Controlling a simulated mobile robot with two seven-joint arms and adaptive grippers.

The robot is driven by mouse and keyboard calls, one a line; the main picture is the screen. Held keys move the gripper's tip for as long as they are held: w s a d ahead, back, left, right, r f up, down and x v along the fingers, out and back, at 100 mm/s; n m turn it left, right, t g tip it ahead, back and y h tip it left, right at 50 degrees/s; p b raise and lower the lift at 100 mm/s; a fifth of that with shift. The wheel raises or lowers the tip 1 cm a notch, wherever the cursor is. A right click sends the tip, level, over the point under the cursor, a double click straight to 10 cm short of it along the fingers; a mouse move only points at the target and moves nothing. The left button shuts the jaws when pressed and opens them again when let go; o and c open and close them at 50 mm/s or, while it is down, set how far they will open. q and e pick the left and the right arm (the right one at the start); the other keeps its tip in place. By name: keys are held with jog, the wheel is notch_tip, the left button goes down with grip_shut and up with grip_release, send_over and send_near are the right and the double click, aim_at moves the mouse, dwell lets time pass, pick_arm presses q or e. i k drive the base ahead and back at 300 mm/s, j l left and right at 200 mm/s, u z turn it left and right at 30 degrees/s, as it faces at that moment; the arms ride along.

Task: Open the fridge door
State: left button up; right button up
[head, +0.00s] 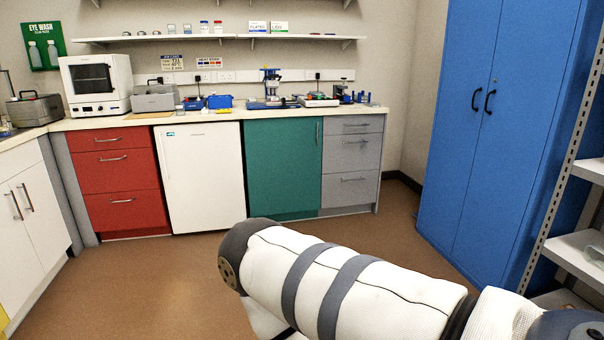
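The fridge (204,180) is a white unit under the bench, between the red drawers and the green cupboard. Its door looks shut, with a small green label near its top left corner. No handle can be made out on it. One of my arms reaches in from the lower right and ends well in front of the fridge, with brown floor between them. Neither gripper shows in the head view.
Red drawers (115,180) stand left of the fridge, and a green cupboard (283,168) and grey drawers (351,160) stand right. A tall blue cabinet (490,140) and a metal shelf rack (585,245) are at the right.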

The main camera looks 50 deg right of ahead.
aim_at(201, 164)
jog(key=z, duration=0.9)
jog(key=i, duration=0.5)
jog(key=j+u, duration=0.05)
